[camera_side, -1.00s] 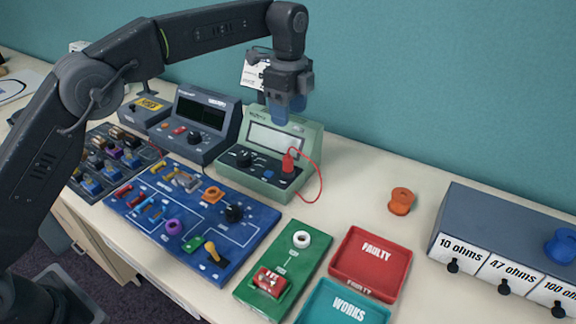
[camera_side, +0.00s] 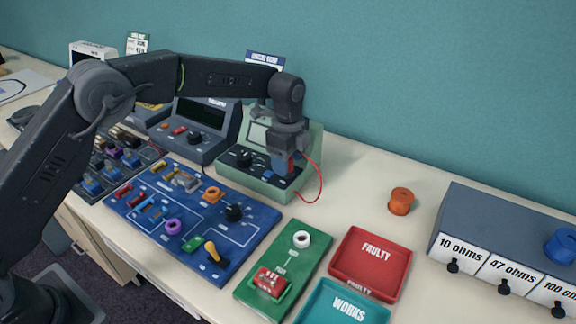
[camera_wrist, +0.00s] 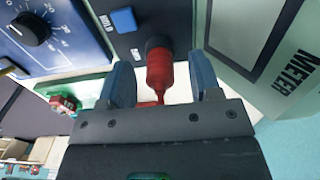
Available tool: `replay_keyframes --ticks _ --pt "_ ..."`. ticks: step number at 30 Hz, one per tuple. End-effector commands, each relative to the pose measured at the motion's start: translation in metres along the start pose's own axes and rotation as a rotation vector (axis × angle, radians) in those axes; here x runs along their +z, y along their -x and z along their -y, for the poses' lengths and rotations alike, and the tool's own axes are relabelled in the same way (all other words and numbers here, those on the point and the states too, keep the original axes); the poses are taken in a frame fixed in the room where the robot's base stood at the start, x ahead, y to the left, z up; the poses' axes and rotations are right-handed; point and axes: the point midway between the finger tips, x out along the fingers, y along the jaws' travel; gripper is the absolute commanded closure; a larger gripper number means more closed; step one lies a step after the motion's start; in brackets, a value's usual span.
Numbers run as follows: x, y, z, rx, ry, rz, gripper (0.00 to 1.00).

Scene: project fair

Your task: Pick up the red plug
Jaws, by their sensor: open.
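The red plug (camera_wrist: 160,72) stands in the front panel of the green meter (camera_side: 262,182). In the wrist view it sits between the two blue fingers of my gripper (camera_wrist: 161,85), which are open, with a gap on each side. In the side view my gripper (camera_side: 282,168) is low over the meter's right side and the plug (camera_side: 291,163) shows only in part at its fingers. A red lead (camera_side: 318,180) curves from the plug down to the right of the meter.
A blue button (camera_wrist: 123,20) is close to the plug on the panel. The blue circuit board (camera_side: 190,215), green board (camera_side: 285,260), red FAULTY tray (camera_side: 372,290) and teal WORKS tray (camera_side: 343,309) lie in front. An orange spool (camera_side: 401,201) stands on clear table to the right.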

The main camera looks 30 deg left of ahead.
Motion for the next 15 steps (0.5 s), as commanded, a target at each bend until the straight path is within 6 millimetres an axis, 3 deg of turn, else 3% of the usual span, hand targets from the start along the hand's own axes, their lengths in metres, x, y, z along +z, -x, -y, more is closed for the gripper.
replay_keyframes --ticks 7,15 --pt "-0.0001 -0.0023 0.0 -0.001 0.0 0.0 0.42" --pt "-0.0001 -0.002 0.0001 -0.001 0.0 0.0 0.67"
